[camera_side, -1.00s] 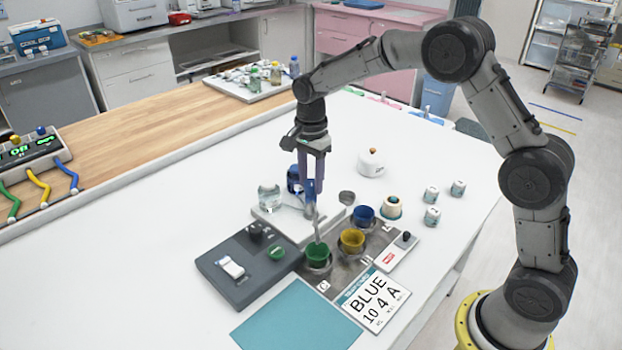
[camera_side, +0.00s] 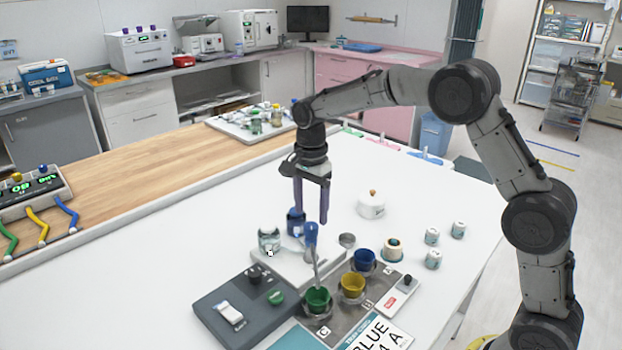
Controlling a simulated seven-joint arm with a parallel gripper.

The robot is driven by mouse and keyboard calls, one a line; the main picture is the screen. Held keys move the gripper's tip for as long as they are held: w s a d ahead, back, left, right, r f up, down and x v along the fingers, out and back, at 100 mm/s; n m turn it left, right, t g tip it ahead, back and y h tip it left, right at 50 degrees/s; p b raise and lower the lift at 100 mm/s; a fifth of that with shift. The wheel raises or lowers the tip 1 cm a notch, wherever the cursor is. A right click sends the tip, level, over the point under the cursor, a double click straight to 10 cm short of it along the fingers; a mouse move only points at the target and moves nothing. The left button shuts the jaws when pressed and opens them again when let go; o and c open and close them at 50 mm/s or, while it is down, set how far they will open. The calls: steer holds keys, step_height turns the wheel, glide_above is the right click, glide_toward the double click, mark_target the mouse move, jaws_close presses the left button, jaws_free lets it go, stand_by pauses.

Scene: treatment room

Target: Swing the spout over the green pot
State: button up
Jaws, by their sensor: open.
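The spout (camera_side: 316,265) is a thin grey tube with a blue knob (camera_side: 311,234) on a white base (camera_side: 270,263). It points toward the front, and its tip appears over the green pot (camera_side: 318,302); exact centring is hard to tell. The yellow pot (camera_side: 352,287) and blue pot (camera_side: 364,261) stand to the right of the green pot. My gripper (camera_side: 311,215) is open and empty, pointing down. Its purple fingertips are just above the blue knob in the picture, apart from it.
A clear jar (camera_side: 269,240) and a blue container (camera_side: 296,223) stand by the base. A dark switch box (camera_side: 238,304) is front left, a sign card (camera_side: 378,334) in front. A white lidded pot (camera_side: 371,206) and small jars (camera_side: 433,259) are to the right.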

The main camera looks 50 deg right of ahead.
step_height(320, 180, up, 10)
stand_by(0.3)
steer(key=shift+f, duration=0.1)
steer(key=s+r+n+t, duration=0.2)
steer(key=s+r, duration=0.4)
steer(key=s, duration=0.3)
steer(key=s+r+n+t, duration=0.1)
steer(key=s+r+t, duration=0.1)
steer(key=s+r, duration=0.45)
steer(key=s+f+n+t, duration=0.1)
steer(key=s+f+n, duration=1.2)
steer(key=s, duration=0.3)
steer(key=shift+f+n+t, duration=0.3)
steer(key=shift+f+n, duration=0.05)
steer(key=shift+n, duration=0.15)
